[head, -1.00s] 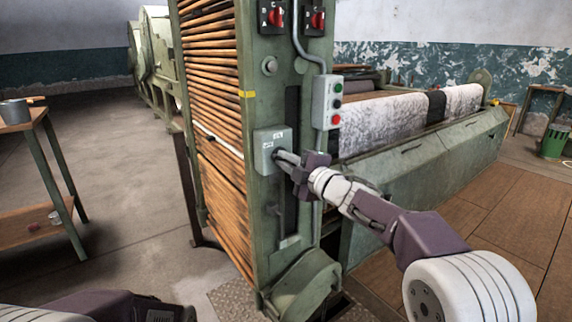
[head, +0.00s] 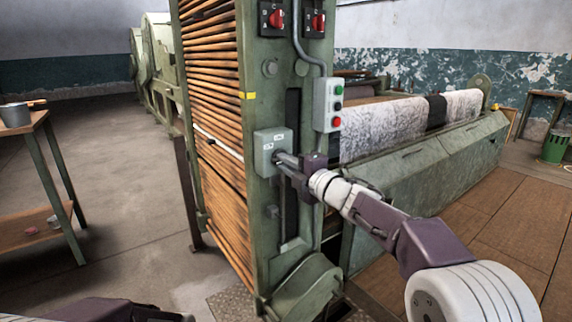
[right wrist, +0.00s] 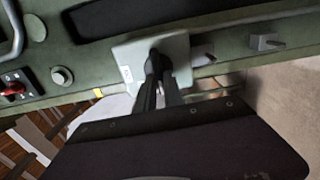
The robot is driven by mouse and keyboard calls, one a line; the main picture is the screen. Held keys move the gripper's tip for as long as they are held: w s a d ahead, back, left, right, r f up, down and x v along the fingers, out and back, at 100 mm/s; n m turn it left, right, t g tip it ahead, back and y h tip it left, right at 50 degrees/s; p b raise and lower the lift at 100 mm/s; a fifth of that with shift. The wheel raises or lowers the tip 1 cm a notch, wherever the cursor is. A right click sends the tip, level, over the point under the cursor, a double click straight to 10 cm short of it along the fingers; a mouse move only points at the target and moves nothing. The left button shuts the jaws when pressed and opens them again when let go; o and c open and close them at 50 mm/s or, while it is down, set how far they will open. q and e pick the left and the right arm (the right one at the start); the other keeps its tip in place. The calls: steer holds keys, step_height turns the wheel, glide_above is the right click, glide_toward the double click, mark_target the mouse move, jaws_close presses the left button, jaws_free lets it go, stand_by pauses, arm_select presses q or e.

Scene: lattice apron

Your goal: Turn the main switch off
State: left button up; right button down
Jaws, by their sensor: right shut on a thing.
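The main switch (head: 267,153) is a pale grey box with small labels, fixed to the green machine's post; it also shows in the right wrist view (right wrist: 128,58). My right gripper (head: 277,156) reaches it from the right. In the right wrist view its two dark fingers (right wrist: 157,62) are shut together at the middle of the box face, on the switch's handle. The fingers hide the handle, so I cannot see its position. Part of my left arm (head: 110,309) shows at the bottom left edge; its fingers are not in view.
A grey button box (head: 328,104) with green and red buttons hangs right of the switch, under a conduit. Two red rotary knobs (head: 276,19) sit higher up. A small grey lever (head: 272,211) is below. A wooden table (head: 40,120) stands at left.

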steer(key=shift+f, duration=0.1)
steer(key=c, duration=1.5)
jaws_free()
steer(key=shift+o, duration=0.2)
steer(key=p+v, duration=0.1)
steer(key=v, duration=0.8)
steer(key=shift+p, duration=0.35)
